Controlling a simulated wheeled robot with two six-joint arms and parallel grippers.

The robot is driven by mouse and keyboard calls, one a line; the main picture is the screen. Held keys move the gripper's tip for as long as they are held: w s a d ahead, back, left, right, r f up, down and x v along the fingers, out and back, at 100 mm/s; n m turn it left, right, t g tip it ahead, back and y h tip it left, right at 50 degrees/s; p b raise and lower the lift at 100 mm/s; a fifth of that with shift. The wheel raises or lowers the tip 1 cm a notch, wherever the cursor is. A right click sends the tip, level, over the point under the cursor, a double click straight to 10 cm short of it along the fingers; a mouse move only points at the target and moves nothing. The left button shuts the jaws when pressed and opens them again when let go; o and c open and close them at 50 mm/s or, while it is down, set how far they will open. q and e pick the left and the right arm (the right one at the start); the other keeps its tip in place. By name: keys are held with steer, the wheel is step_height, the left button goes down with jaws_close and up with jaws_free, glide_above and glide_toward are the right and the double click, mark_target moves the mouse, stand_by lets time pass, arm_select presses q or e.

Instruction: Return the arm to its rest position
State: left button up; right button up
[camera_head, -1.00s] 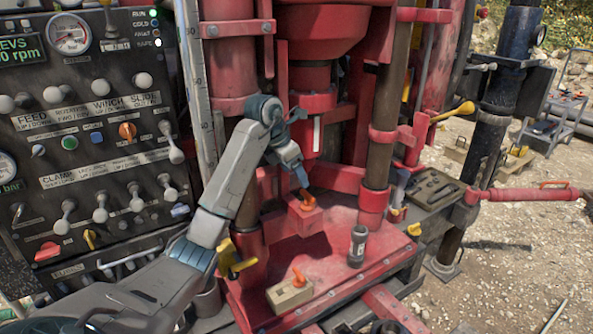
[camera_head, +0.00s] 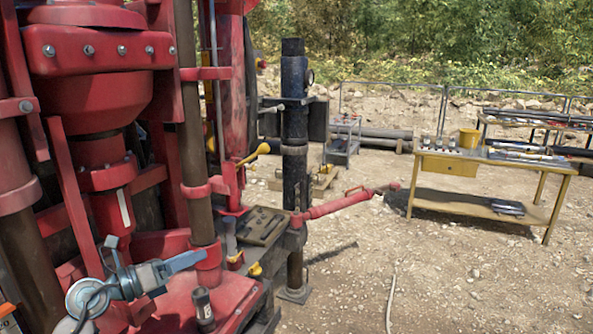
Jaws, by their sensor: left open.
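My left gripper (camera_head: 186,262) is at the lower left, in front of the red drill rig (camera_head: 97,98). It is seen side-on, its grey-blue finger pointing right. It is open, and nothing shows between its fingers. The round grey wrist joint of my left arm is behind it at the bottom left edge; the rest of the arm is out of frame. The gripper overlaps part of the red rig base in the picture; I cannot tell the gap. My right gripper is not in view.
A dark cylinder (camera_head: 203,309) stands on the red base below the gripper. A yellow-handled lever (camera_head: 256,153), a dark upright post (camera_head: 293,180) and a red bar (camera_head: 340,205) stand to the right. A yellow workbench (camera_head: 480,172) is farther off across open gravel.

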arm_select(q)
steer(key=s+a+r+n+t+y, duration=0.1)
steer(key=s+a+n+t+y, duration=0.4)
steer(key=n+t, duration=0.85)
steer(key=s+a+f+n+g+y, duration=0.3)
steer(key=s+f+n+g+y, duration=0.3)
steer(key=f+n, duration=0.4)
steer(key=s+a+f+n+g+y, duration=0.3)
steer(key=s+f+n+g+y, duration=0.35)
steer(key=n, duration=0.55)
steer(key=s+d+f+n+g+h, duration=0.1)
steer(key=s+d+f+n+g, duration=0.1)
steer(key=s+d+f+g, duration=0.45)
steer(key=s+d+f+n+g+h, duration=0.1)
steer(key=s+f+g+h, duration=0.15)
steer(key=s+f, duration=0.85)
step_height(320, 180, down, 33)
steer(key=s+a+g+b, duration=0.2)
steer(key=a+b, duration=0.1)
steer(key=b, duration=0.4)
steer(key=s+f+b, duration=0.2)
steer(key=s+f, duration=0.7)
steer(key=f, duration=0.4)
steer(key=s+a+f+b, duration=0.1)
steer(key=s+f+b, duration=0.2)
steer(key=s+f, duration=0.7)
step_height(320, 180, down, 3)
steer(key=shift+a+r+n+g+y, duration=0.1)
steer(key=shift+a+n+g+y, duration=0.05)
steer(key=shift+n+g+y, duration=0.2)
